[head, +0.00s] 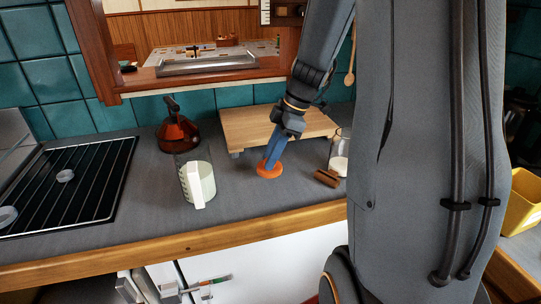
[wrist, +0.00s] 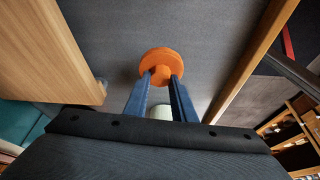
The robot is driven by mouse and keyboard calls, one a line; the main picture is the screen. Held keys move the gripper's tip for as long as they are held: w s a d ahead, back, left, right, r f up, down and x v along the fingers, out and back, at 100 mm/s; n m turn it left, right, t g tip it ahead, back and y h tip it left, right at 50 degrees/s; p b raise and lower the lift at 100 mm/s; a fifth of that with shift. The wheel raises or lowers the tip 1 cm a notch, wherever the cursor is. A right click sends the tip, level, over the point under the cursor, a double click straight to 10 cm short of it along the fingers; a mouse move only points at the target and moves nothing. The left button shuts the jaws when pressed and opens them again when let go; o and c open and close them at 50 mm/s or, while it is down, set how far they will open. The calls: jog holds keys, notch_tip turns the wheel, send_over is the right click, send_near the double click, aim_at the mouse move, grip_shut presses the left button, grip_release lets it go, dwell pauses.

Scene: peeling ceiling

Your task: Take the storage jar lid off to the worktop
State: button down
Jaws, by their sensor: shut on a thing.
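My gripper (head: 270,160) is shut on an orange round lid (head: 268,170). The lid is at or just above the grey worktop (head: 240,198); I cannot tell whether it touches. In the wrist view the lid (wrist: 160,63) sits between the fingertips (wrist: 161,76), with grey worktop beyond it. A clear open jar with white contents (head: 340,165) stands right of the lid, partly hidden by my arm. I cannot tell for sure which is the storage jar.
A wooden board on feet (head: 245,128) lies behind the lid. A red-brown kettle (head: 177,132) stands at the back left, beside a black hob (head: 75,175). A small brown block (head: 326,178) lies right of the lid. The worktop in front is clear to its wooden edge (head: 215,240).

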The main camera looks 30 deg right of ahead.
jog(key=shift+f+b, duration=1.35)
jog(key=shift+f, duration=0.3)
jog(key=c, duration=1.4)
grip_release()
jog(key=shift+r, duration=0.1)
jog(key=b+v, duration=0.1)
jog(key=v, duration=0.6)
jog(key=shift+d+r, duration=0.15)
jog(key=shift+r, duration=0.2)
notch_tip(320, 180, up, 5)
jog(key=p, duration=0.3)
